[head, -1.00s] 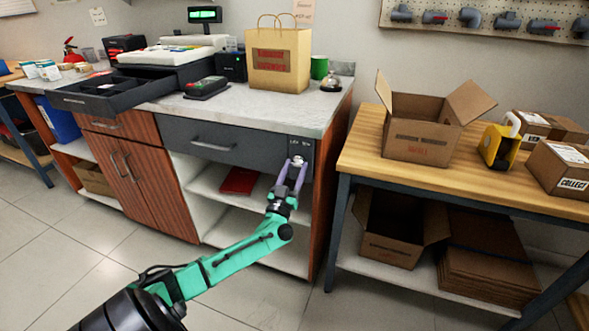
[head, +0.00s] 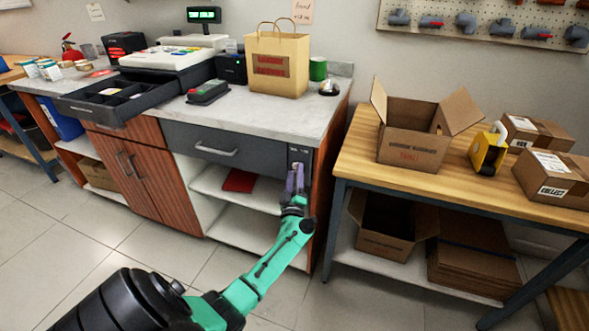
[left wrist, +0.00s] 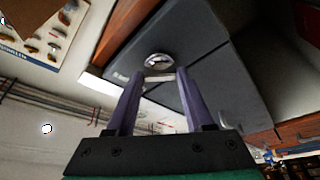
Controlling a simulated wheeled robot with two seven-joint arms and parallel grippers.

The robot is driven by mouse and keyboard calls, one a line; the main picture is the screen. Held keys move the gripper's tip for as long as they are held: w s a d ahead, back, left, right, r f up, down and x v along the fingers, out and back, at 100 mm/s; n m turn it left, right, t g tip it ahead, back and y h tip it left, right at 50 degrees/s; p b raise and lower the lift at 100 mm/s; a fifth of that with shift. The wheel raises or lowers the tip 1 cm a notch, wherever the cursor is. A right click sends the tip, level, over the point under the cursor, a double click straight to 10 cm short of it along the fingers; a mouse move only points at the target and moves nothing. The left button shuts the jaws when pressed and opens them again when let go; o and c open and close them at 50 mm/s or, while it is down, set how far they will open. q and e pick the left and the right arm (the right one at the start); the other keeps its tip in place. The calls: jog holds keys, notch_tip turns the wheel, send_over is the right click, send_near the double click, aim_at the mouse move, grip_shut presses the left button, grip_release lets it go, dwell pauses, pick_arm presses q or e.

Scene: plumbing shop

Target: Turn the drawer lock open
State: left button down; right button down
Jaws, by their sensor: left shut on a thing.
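The grey drawer (head: 205,146) is closed under the counter top, with its bar handle on the front. The drawer lock is a round silver piece on the dark panel (head: 304,158) at the drawer's right. My left gripper (head: 297,172) reaches up to this lock and covers most of it in the head view. In the left wrist view the silver lock (left wrist: 158,61) lies just past the fingertips. My left gripper (left wrist: 161,76) is shut on the lock's pale turning piece, which sits between its purple fingers. My right gripper is out of view.
An open cash drawer (head: 118,98) juts out at the counter's left. A paper bag (head: 278,62) and bell (head: 330,86) stand on the counter. A wooden table (head: 352,157) with boxes stands close on the right. Open shelves (head: 238,183) lie below the drawer.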

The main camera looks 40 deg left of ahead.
pick_arm(q)
jog(key=shift+d+r+n+g+h+p, duration=0.1)
jog(key=shift+n+g+p, duration=0.45)
jog(key=shift+n+p, duration=0.75)
jog(key=shift+a+n+g+h+p, duration=0.1)
jog(key=shift+n+g+p, duration=0.4)
jog(key=shift+n+p, duration=0.75)
jog(key=shift+d+r+n+g+h+p, duration=0.1)
jog(key=shift+n+g+p, duration=0.6)
jog(key=shift+n, duration=1.05)
jog(key=shift+f, duration=0.1)
jog(key=shift+c, duration=1.4)
grip_release()
jog(key=p+v, duration=0.5)
jog(key=v, duration=0.9)
jog(key=shift+s, duration=0.25)
